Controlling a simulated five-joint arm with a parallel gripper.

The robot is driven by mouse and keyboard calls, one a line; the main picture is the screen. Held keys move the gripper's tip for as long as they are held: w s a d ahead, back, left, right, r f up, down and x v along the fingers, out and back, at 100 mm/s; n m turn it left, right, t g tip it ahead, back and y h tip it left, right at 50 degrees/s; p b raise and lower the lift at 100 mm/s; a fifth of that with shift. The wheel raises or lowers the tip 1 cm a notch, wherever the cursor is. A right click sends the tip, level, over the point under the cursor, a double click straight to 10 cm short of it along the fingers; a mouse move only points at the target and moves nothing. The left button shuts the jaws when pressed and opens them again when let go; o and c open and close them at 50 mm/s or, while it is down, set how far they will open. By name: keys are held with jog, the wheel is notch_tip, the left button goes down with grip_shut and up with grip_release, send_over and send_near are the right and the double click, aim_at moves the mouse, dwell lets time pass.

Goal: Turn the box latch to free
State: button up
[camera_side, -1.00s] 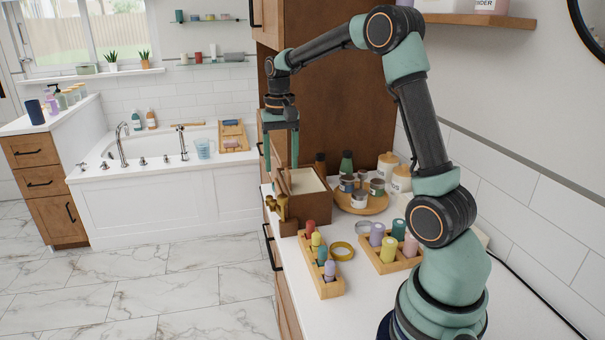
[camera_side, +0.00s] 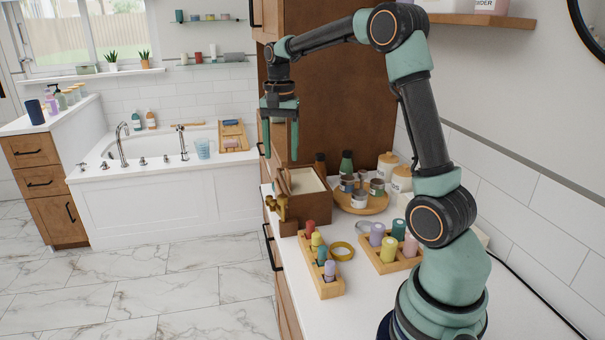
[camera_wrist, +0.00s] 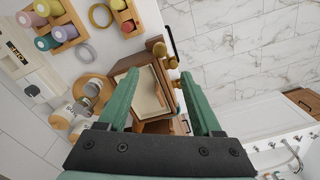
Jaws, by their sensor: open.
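A brown wooden box (camera_side: 313,208) with a pale top or inside stands at the far left end of the counter. Brass latch parts (camera_side: 281,207) stick out at its left side. In the wrist view the box (camera_wrist: 121,73) lies between and beyond my fingers, with round brass parts (camera_wrist: 160,49) at its upper right edge. My gripper (camera_side: 280,157) is open and empty, fingers pointing down, above the box's latch side and apart from it. It also shows in the wrist view (camera_wrist: 159,77). The latch's exact turn is too small to tell.
A round wooden tray (camera_side: 375,207) with several jars stands right of the box. Wooden racks of colored rolls (camera_side: 328,286) and a yellow ring (camera_side: 341,251) lie in front. A tall brown cabinet (camera_side: 345,100) rises behind. The counter's left edge is close to the box.

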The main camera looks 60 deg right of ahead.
aim_at(283, 196)
jog(key=shift+m, duration=0.5)
notch_tip(283, 196, down, 12)
jog(key=shift+f, duration=0.1)
grip_shut()
